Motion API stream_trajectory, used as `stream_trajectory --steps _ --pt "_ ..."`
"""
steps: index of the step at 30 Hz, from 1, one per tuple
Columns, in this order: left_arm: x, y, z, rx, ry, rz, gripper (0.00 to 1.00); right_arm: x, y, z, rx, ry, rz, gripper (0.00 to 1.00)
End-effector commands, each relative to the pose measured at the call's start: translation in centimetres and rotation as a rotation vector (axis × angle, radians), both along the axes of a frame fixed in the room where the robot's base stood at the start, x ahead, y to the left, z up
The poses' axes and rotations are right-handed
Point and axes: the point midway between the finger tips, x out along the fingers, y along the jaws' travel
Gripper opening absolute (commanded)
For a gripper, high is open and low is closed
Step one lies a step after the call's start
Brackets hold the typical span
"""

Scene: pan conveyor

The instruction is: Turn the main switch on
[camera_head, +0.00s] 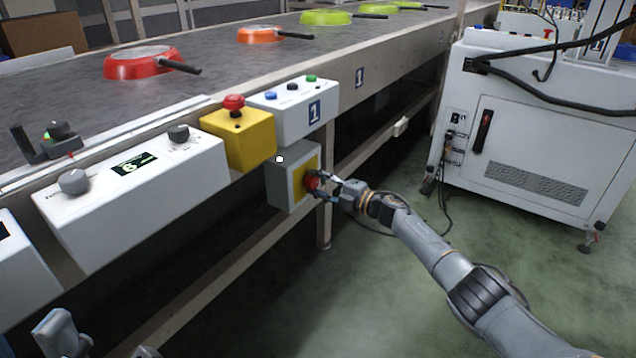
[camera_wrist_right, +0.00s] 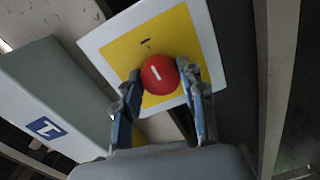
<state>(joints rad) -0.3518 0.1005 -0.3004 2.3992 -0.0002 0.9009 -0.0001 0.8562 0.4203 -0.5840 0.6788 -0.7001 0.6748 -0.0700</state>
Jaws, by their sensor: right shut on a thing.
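The main switch is a red round knob (camera_head: 312,181) on a yellow plate on the front of a grey box (camera_head: 280,185) under the conveyor's edge. In the right wrist view the red knob (camera_wrist_right: 159,74) carries a white line, and a short black mark shows on the yellow plate (camera_wrist_right: 180,35) above it. My right gripper (camera_head: 322,186) is at the knob. In the right wrist view its two fingers (camera_wrist_right: 162,90) are on either side of the knob, shut on it.
A yellow box with a red button (camera_head: 234,103) and a white button panel (camera_head: 292,108) sit above the switch. A white panel with a display (camera_head: 135,185) is to the left. Coloured pans, one red (camera_head: 143,62), lie on the conveyor (camera_head: 215,72). A white cabinet (camera_head: 530,130) stands right.

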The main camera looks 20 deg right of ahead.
Motion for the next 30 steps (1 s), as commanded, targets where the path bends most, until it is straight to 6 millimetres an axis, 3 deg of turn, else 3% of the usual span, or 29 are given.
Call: stream_trajectory --steps 10,11,14,24,30 --pt "0.0 0.0 0.0 0.0 0.001 -0.001 0.58 0.0 -0.1 0.0 0.001 0.001 -0.002 0.09" --pt "0.0 0.0 0.0 0.0 0.001 -0.001 0.58 0.0 -0.1 0.0 0.001 0.001 -0.002 0.47" --pt "0.0 0.0 0.0 0.0 0.001 -0.001 0.58 0.0 -0.1 0.0 0.001 0.001 -0.002 0.64" --pt "0.0 0.1 0.2 -0.002 -0.007 0.002 0.58 -0.1 -0.2 0.0 0.001 0.001 -0.001 0.64" --pt "0.0 0.1 0.1 -0.001 -0.004 0.001 0.58 -1.5 -1.4 -0.1 -0.003 0.001 -0.003 0.64"
